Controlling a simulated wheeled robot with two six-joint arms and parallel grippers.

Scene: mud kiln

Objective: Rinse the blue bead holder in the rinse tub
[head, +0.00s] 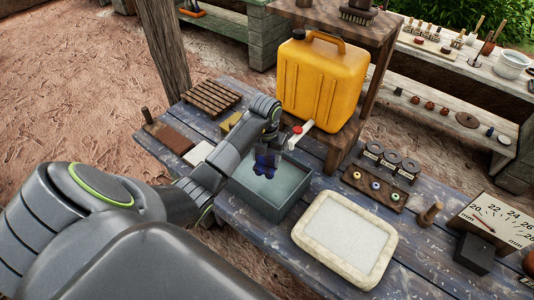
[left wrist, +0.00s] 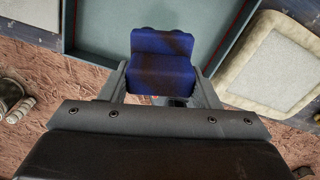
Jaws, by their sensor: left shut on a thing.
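The blue bead holder (head: 265,166) is in my left gripper (head: 268,150), over the grey-green rinse tub (head: 254,202) under the yellow can's tap. In the left wrist view the holder (left wrist: 162,72) shows as a dark blue stepped block between the two fingers, with the tub (left wrist: 98,32) behind it. The left gripper is shut on the holder. The holder appears within the tub's opening; I cannot tell whether it touches the tub's floor or any water. My right gripper is not in view.
A board with coloured beads (head: 375,188) and a wooden slatted rack (head: 211,97) are nearby.

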